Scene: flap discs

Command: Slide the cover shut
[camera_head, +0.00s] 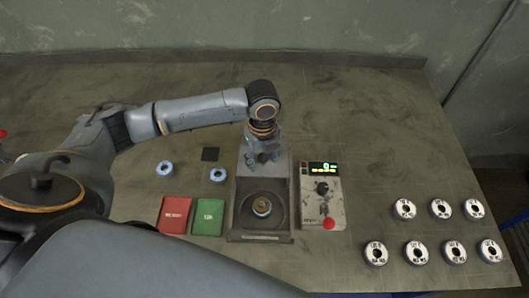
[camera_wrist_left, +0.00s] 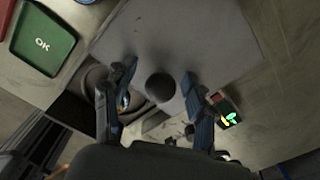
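The grey machine (camera_head: 235,222) stands mid-table. Its flat grey cover (camera_head: 279,172) sits over the rear part, and the front round well is uncovered, with a disc with a gold-coloured centre (camera_head: 262,207) in it. In the left wrist view, the cover (camera_wrist_left: 190,35) is a large grey plate with a dark round knob (camera_wrist_left: 160,87). My left gripper (camera_head: 264,159) is over the cover. Its fingers (camera_wrist_left: 157,98) are apart, one on each side of the knob; I cannot tell whether they touch it. My right gripper is not in view.
A control box (camera_head: 322,198) with a green display and red button stands close right of the machine. A red tray (camera_head: 174,215) and green OK tray (camera_head: 208,217) lie to its left, with two blue-rimmed rings (camera_head: 165,168) behind. Several white discs (camera_head: 415,252) lie at right.

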